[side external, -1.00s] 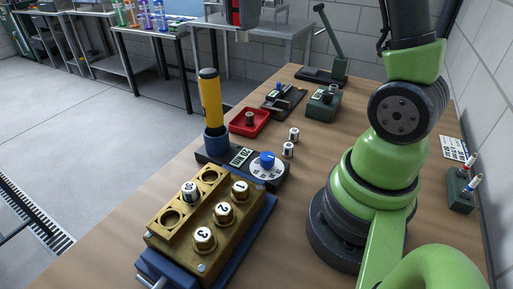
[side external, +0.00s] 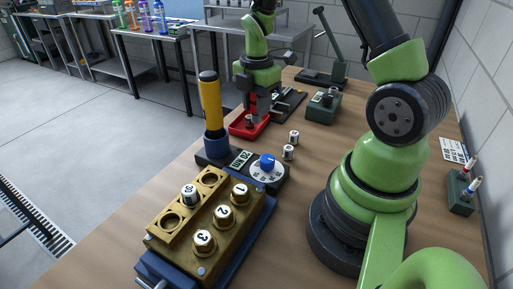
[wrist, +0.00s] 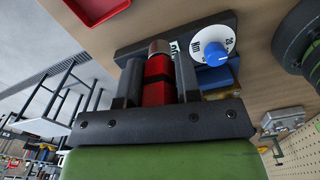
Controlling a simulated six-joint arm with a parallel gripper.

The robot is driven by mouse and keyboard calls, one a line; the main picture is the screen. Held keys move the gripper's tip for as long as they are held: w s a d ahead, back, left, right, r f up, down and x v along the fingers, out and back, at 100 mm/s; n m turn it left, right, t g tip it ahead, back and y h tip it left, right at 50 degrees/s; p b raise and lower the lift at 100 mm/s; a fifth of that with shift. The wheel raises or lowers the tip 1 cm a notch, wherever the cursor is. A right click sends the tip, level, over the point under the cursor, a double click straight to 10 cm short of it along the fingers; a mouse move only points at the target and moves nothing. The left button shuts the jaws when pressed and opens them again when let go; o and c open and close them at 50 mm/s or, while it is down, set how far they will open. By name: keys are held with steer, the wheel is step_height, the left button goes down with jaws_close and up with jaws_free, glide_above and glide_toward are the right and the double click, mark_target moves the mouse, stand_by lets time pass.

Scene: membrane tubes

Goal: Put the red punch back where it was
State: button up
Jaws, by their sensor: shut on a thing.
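The red punch (wrist: 158,88) is a red cylinder with a dark band and a silvery end, seen in the wrist view. My gripper (wrist: 158,75) is shut on it, one dark finger on each side, and the silvery end points away from the wrist. In the side view my gripper (side external: 262,108) points down over the bench, beside and partly in front of the red tray (side external: 238,131). The punch cannot be made out clearly there. I cannot tell which spot the punch came from.
A dark base with a blue-knobbed dial (side external: 267,162) and a yellow-handled tool (side external: 210,102) stands nearer the camera. A brass block (side external: 207,217) holds numbered caps. Two small metal cylinders (side external: 294,137) stand on the bench. A green block (side external: 322,107) and a lever press (side external: 331,45) stand behind.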

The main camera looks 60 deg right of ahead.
step_height(320, 180, down, 9)
steer(key=shift+f, duration=0.2)
steer(key=shift+f, duration=0.1)
steer(key=o, duration=1)
